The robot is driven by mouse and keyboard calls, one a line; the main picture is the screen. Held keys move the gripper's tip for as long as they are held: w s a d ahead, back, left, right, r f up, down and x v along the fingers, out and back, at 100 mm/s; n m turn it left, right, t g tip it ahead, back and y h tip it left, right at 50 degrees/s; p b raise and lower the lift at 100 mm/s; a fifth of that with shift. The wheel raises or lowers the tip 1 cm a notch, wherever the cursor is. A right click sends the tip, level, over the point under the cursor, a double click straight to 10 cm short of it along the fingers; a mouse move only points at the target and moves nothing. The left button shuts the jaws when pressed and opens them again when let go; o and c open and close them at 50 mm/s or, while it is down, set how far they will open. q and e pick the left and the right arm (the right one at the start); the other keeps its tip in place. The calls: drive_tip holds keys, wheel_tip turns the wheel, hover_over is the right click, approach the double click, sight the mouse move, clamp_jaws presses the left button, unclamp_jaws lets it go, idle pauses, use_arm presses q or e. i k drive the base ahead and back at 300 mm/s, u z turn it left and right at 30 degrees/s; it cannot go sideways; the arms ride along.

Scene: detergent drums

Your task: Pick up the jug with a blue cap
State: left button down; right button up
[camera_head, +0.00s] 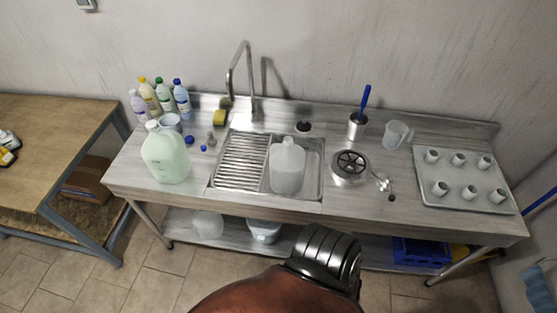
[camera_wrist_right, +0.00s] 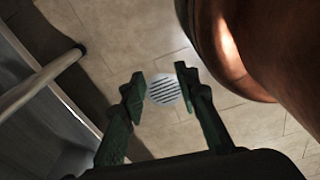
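A large translucent jug (camera_head: 168,158) with pale green liquid stands upright at the left end of the steel counter; its cap looks whitish, not blue. A second translucent jug (camera_head: 287,170) stands in the sink basin, with no clear blue cap on it. A small bottle with a blue cap (camera_head: 182,101) stands in the back row at left. Two small blue caps or balls (camera_head: 189,139) lie on the counter right of the large jug. My right gripper (camera_wrist_right: 161,78) is open and empty, over the tiled floor. My left gripper is not in view.
A sink with a drainboard (camera_head: 240,160) and a tall faucet (camera_head: 245,70) takes the middle of the counter. A burner (camera_head: 350,165), a clear pitcher (camera_head: 396,134) and a tray (camera_head: 440,198) with several cups are at right. A wooden table (camera_head: 50,115) stands at left.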

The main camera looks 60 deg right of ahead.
sight(287, 162)
drive_tip(key=z, duration=0.5)
drive_tip(key=i, duration=0.85)
drive_tip(key=z, duration=0.9)
